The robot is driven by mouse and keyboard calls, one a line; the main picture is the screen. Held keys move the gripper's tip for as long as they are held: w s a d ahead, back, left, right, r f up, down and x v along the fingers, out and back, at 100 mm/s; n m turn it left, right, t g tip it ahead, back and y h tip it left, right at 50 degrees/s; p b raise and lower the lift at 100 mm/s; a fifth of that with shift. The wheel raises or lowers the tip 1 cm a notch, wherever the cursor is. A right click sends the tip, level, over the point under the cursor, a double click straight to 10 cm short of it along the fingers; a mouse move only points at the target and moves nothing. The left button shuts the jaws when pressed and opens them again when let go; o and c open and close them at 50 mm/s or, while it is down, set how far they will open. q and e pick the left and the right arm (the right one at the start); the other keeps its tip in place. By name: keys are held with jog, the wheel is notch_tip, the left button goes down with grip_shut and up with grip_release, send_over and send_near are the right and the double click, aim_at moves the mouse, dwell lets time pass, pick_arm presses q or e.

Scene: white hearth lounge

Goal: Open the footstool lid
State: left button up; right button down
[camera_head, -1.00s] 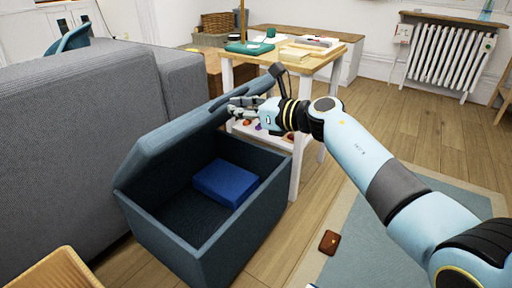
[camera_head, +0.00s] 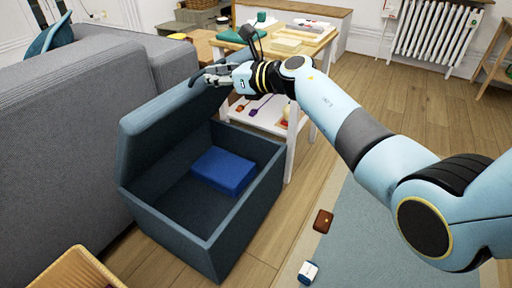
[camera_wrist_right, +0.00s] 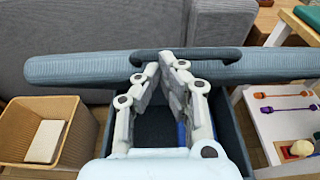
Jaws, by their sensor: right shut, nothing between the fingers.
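The blue-grey footstool (camera_head: 235,240) stands open in the head view, its lid (camera_head: 165,130) tilted up and back toward the grey sofa. A blue box-like item (camera_head: 224,170) lies inside. My right gripper (camera_head: 205,78) is at the lid's upper edge. In the right wrist view, the lid (camera_wrist_right: 80,69) shows edge-on with a dark handle (camera_wrist_right: 205,54) along it. The fingertips of my right gripper (camera_wrist_right: 164,62) meet at the handle, shut with nothing seen between them; whether they touch it I cannot tell. My left gripper is not in view.
A grey sofa (camera_head: 60,130) stands left of and behind the footstool. A small white table with a wooden top (camera_head: 325,45) is behind it at the right. A woven basket (camera_head: 75,272) is at front left.

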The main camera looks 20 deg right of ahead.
jog(key=w+a+r, duration=0.1)
jog(key=w+r, duration=0.1)
jog(key=w+a+r+p, duration=0.1)
jog(key=w+a+r, duration=0.1)
jog(key=shift+a+r, duration=0.1)
jog(key=shift+r, duration=0.05)
jog(key=shift+w+a+r, duration=0.3)
jog(key=shift+w+a, duration=0.1)
jog(key=shift+w, duration=0.2)
